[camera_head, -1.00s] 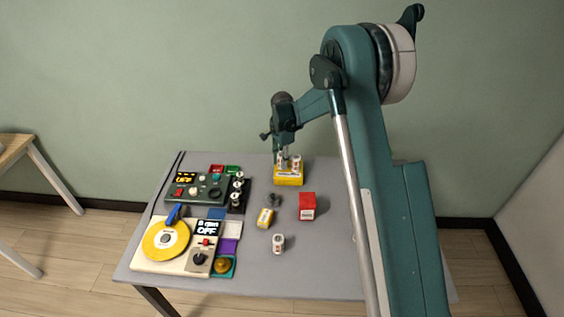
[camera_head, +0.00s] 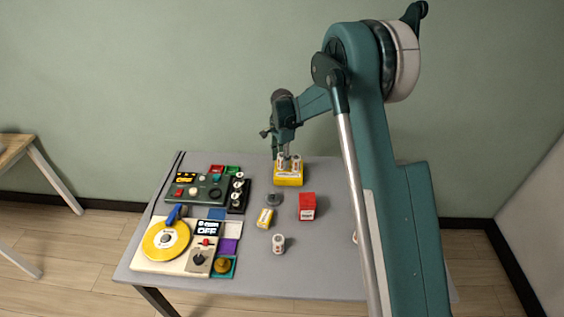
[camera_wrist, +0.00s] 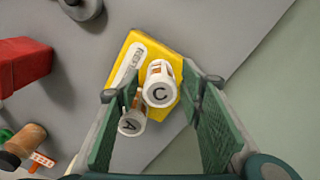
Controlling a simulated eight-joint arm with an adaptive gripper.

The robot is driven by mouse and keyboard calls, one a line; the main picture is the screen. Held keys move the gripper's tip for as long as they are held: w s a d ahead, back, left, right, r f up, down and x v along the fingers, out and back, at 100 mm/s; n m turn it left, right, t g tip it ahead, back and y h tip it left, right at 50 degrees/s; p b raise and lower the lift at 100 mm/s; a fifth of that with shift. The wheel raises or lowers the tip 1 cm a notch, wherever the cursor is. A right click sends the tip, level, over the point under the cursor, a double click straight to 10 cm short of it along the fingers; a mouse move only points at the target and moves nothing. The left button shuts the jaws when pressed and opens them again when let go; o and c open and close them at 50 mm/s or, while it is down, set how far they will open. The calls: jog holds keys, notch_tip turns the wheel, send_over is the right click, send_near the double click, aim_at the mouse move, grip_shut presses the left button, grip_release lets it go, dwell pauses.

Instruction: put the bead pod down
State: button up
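Two white pods stand close together at the yellow block (camera_head: 288,179), marked C (camera_wrist: 160,88) and A (camera_wrist: 132,122) in the wrist view. Labels do not show me which one is the bead pod. My gripper (camera_head: 284,152) is over the block, pointing down. In the wrist view my gripper (camera_wrist: 162,92) has its fingers wide apart, with pod C between them and clear of the right finger. Pod A is close by the left finger, partly behind it; I cannot tell whether they touch.
A red box (camera_head: 307,206), a grey round piece (camera_head: 275,199), a small yellow box (camera_head: 265,218) and a white piece (camera_head: 278,243) stand in front. Control panels and a yellow disc (camera_head: 166,240) fill the left side. My arm hides much of the table's right.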

aim_at(282, 155)
notch_tip(282, 155, up, 11)
jog(key=shift+f+p, duration=0.15)
jog(key=shift+p, duration=0.3)
dwell(0.6)
jog(key=shift+s+d+r, duration=0.25)
jog(key=shift+d+r, duration=0.05)
jog(key=shift+r, duration=0.2)
jog(key=s+d+r+n+t, duration=0.2)
jog(key=s+d+r+n, duration=0.1)
jog(key=s+d+r, duration=0.65)
jog(key=s+d+r+n+t, duration=0.1)
jog(key=s+d+r+n, duration=0.2)
jog(key=s+d+r, duration=0.65)
jog(key=s+d+n+t, duration=0.2)
jog(key=s+d+n, duration=0.1)
jog(key=s, duration=1.2)
jog(key=s+d+f+n+t, duration=0.1)
jog(key=s+d, duration=0.4)
jog(key=s, duration=1)
jog(key=shift+d+n+t, duration=0.25)
jog(key=shift+n+t, duration=0.35)
jog(key=shift+n, duration=0.4)
